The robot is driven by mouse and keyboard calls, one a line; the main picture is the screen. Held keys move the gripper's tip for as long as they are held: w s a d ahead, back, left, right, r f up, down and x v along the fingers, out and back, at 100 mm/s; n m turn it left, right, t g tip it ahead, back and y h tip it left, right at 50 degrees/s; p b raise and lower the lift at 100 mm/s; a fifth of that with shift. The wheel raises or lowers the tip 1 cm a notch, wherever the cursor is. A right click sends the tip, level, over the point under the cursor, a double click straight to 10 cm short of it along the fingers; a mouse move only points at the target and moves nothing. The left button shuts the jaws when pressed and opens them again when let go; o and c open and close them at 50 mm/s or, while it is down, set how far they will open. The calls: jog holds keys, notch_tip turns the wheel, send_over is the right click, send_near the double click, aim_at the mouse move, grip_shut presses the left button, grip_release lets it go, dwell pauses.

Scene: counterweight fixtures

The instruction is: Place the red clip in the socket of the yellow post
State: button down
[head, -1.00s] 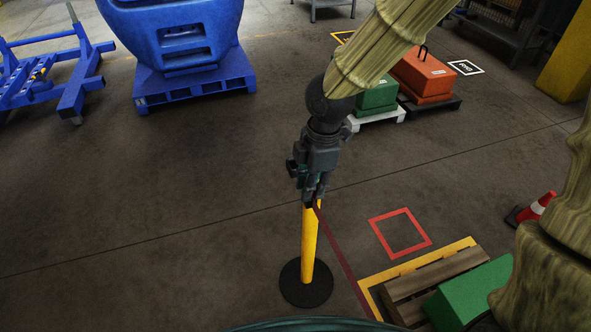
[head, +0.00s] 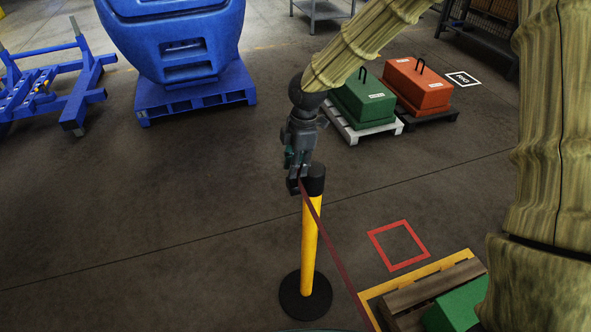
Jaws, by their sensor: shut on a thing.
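The yellow post (head: 312,245) stands upright on a round black base (head: 306,296). Its black top (head: 317,180) shows in the head view; the socket itself cannot be made out. My gripper (head: 297,186) points down just left of the post's top, at about its height in the picture. It is shut on the red clip, which is mostly hidden by the fingers. A dark red belt (head: 335,256) runs from the gripper down across the post to the lower right. I cannot tell whether the clip touches the post.
A green weight (head: 362,102) and an orange weight (head: 418,86) stand on pallets behind. A red floor square (head: 412,263) and a wooden pallet (head: 400,301) lie at right. A blue bin (head: 185,75) on a blue pallet stands back left. The floor left of the post is clear.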

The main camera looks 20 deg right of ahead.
jog(key=shift+w, duration=0.45)
jog(key=shift+f+p, duration=0.7)
jog(key=shift+f, duration=1.1)
jog(key=shift+f, duration=0.1)
jog(key=c, duration=1.3)
grip_release()
jog(key=shift+o, duration=0.2)
notch_tip(320, 180, up, 12)
jog(key=d+b, duration=0.1)
jog(key=b, duration=0.1)
jog(key=shift+d, duration=0.3)
